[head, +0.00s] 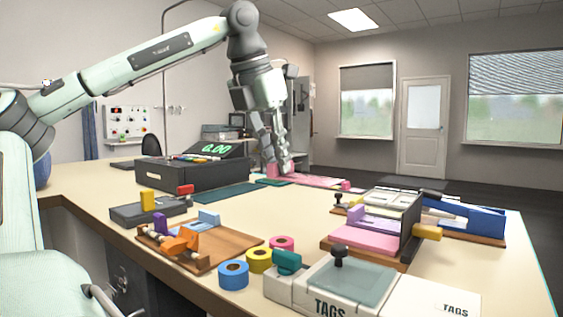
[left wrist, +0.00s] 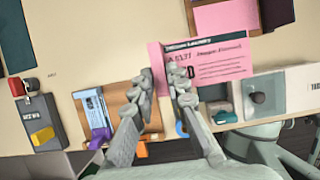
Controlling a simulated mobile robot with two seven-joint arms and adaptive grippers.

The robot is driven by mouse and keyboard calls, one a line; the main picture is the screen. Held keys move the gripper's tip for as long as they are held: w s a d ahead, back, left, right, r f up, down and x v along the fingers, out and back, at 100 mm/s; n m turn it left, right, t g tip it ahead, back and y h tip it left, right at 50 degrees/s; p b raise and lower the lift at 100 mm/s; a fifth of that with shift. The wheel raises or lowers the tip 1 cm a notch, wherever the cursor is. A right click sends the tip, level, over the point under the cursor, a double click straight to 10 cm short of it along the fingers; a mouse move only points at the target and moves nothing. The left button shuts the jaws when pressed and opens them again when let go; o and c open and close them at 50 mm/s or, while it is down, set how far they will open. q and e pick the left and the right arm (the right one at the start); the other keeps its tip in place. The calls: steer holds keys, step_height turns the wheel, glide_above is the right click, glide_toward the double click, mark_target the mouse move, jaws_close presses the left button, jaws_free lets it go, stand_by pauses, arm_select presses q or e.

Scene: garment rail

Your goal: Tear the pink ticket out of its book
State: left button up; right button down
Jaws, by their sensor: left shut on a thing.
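The pink ticket (left wrist: 222,60) has a dark header band and printed lettering. In the left wrist view it lies flat across the fingertips of my left gripper (left wrist: 168,80), which is shut on its left end. In the head view my left gripper (head: 278,165) points down at the far side of the table, with a thin pink strip (head: 318,181) reaching right from the fingertips. A pink pad (head: 366,240) with a purple clamp sits on a wooden base; it may be the ticket's book. Whether the ticket is still joined to a book I cannot tell. My right gripper is not seen.
A black till (head: 190,172) with a green display stands at the left. A wooden board (head: 205,250) with orange and blue parts and several tape rolls (head: 233,276) lie in front. A white tag box (head: 345,290) is at the front right, a blue-sided stand (head: 480,222) beyond it.

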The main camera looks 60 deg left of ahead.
arm_select(q)
steer(key=shift+o, duration=1.1)
steer(key=shift+c, duration=1.3)
jaws_close()
steer(key=shift+r+p, duration=2.3)
steer(key=shift+r, duration=0.2)
